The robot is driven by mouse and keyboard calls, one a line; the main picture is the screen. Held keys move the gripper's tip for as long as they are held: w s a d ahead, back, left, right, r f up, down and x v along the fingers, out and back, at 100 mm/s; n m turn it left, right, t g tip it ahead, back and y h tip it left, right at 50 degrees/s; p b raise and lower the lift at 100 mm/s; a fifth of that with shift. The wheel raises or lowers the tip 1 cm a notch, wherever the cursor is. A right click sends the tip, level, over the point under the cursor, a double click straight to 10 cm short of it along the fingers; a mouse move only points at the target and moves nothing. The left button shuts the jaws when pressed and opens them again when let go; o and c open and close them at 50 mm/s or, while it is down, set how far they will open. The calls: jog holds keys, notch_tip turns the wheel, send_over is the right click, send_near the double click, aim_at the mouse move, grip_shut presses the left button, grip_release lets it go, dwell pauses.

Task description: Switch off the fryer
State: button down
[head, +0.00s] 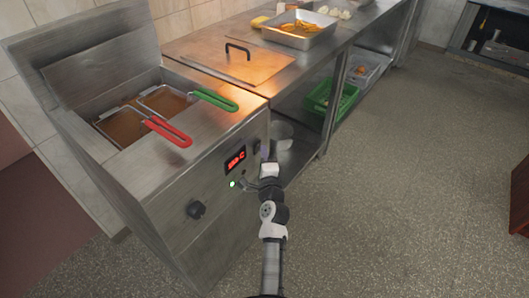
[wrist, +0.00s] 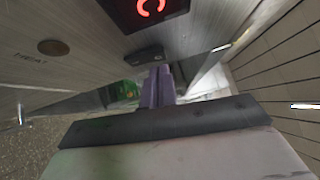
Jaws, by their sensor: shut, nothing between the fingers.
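The steel fryer (head: 150,215) stands at the left in the head view. Its front panel carries a lit red display (head: 235,159), a lit green light (head: 232,184) and a black knob (head: 195,210). A small dark control (head: 257,148) sits right of the display, partly beside my gripper (head: 265,157). In the wrist view the display (wrist: 151,8) is at the top edge. A black control (wrist: 145,57) lies just beyond the shut purple fingers of my gripper (wrist: 158,82); I cannot tell whether they touch it. A round brownish piece (wrist: 52,47) marked HEAT is at the left.
Two fry baskets with a red handle (head: 168,132) and a green handle (head: 214,98) hang in the fryer. A steel counter (head: 190,45) with a food tray (head: 300,40) adjoins it. A green crate (head: 322,99) sits on the lower shelf.

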jog(key=shift+w+a, duration=0.25)
jog(key=shift+r, duration=0.15)
jog(key=shift+w+a+r+p, duration=0.1)
jog(key=shift+r+p, duration=0.15)
jog(key=shift+p, duration=0.9)
jog(key=shift+f, duration=0.25)
